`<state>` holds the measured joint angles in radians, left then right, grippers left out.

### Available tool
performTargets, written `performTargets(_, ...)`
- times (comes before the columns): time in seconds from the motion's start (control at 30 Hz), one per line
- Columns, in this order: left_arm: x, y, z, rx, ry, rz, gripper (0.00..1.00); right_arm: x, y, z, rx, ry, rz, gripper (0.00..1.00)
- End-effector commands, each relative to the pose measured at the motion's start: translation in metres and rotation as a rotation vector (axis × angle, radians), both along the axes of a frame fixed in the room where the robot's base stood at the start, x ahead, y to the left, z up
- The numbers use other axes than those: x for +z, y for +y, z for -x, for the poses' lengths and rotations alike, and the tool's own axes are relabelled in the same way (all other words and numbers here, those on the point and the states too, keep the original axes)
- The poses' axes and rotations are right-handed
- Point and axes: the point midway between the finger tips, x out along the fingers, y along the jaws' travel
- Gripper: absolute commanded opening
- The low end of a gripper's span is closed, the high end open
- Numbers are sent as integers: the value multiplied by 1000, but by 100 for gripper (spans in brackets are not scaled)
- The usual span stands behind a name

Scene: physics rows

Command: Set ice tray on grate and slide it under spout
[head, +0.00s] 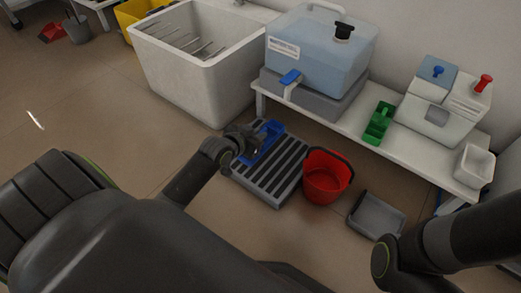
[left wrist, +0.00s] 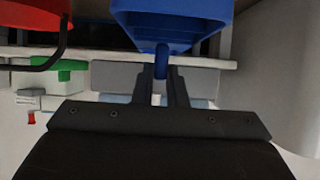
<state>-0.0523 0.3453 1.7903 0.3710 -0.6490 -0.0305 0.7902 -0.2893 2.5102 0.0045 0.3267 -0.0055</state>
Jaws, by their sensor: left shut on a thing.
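The blue ice tray (head: 268,137) is over the far end of the dark slatted grate (head: 273,192) on the floor. I cannot tell whether it touches the slats. My left gripper (head: 250,148) is shut on the tray's near end. In the left wrist view the tray (left wrist: 172,18) is at the top, and its handle (left wrist: 161,62) is between the fingers (left wrist: 162,85). The blue spout (head: 290,77) is on the front of the water container (head: 318,50), beyond the tray and slightly right. My right gripper is out of the frame; only its arm shows.
The white bench (head: 345,130) holds a green scoop-like tray (head: 379,123) and a white box (head: 440,108). A white sink (head: 178,87) stands behind left.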

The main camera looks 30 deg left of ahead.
Motion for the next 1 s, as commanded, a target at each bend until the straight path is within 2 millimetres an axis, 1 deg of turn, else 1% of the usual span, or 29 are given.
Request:
performTargets(0.03, -13, 0, 0, 0, 1, 1, 0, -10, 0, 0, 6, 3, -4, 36)
performTargets(0.2, -41, -1, 0, 0, 2, 1, 0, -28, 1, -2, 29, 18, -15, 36)
performTargets(0.27, -47, -1, 0, 1, 2, 2, 0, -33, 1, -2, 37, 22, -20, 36)
performTargets(0.47, -55, -1, 0, 0, 1, 1, 0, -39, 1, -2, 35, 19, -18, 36)
performTargets(0.7, -82, -1, 0, 0, 1, 1, 0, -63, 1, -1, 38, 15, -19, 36)
performTargets(0.77, -87, -1, 0, 0, 1, 1, 0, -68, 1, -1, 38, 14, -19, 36)
performTargets(1.0, -87, -1, 0, 0, 1, 1, 0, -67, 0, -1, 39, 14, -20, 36)
